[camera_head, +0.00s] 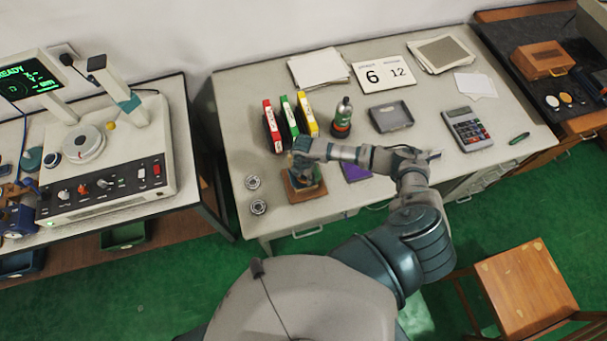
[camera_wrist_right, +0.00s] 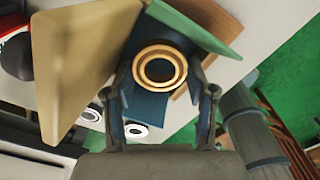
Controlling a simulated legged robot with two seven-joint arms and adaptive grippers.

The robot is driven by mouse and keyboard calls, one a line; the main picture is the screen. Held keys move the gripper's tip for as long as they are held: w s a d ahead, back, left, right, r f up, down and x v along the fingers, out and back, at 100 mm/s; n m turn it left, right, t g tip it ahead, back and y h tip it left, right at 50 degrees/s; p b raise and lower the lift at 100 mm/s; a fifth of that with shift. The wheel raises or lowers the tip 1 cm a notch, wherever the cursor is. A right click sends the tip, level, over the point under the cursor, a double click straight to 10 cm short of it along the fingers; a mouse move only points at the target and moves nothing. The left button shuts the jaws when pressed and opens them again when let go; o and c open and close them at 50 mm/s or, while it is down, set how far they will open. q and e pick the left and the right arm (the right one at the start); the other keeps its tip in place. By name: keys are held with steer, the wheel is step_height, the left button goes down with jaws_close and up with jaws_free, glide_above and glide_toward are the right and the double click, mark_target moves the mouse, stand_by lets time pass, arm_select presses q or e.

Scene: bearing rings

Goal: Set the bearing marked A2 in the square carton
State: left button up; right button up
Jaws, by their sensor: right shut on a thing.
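My right gripper (camera_head: 303,152) is over the small brown square carton (camera_head: 308,192) near the front left of the desk, hiding part of it. In the right wrist view the gripper (camera_wrist_right: 162,82) is shut on a copper-coloured bearing ring (camera_wrist_right: 139,68), seen from above between the fingertips. Tan, green and blue panels, seemingly of the carton, lie around and beneath the ring; I cannot tell whether it touches them. Two silvery bearings (camera_head: 253,183) (camera_head: 258,207) lie on the desk left of the carton. No A2 mark is readable. My left gripper is out of view.
Red, green and yellow binders (camera_head: 288,121) and a dark bottle (camera_head: 342,118) stand behind the carton. A purple item (camera_head: 355,172) lies to its right. A grey tray (camera_head: 391,116) and calculator (camera_head: 468,129) are farther right. The desk's left edge is near the bearings.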

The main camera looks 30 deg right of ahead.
steer(key=o, duration=1.5)
steer(key=shift+r, duration=0.15)
step_height(320, 180, up, 4)
steer(key=p, duration=0.4)
steer(key=shift+r, duration=0.9)
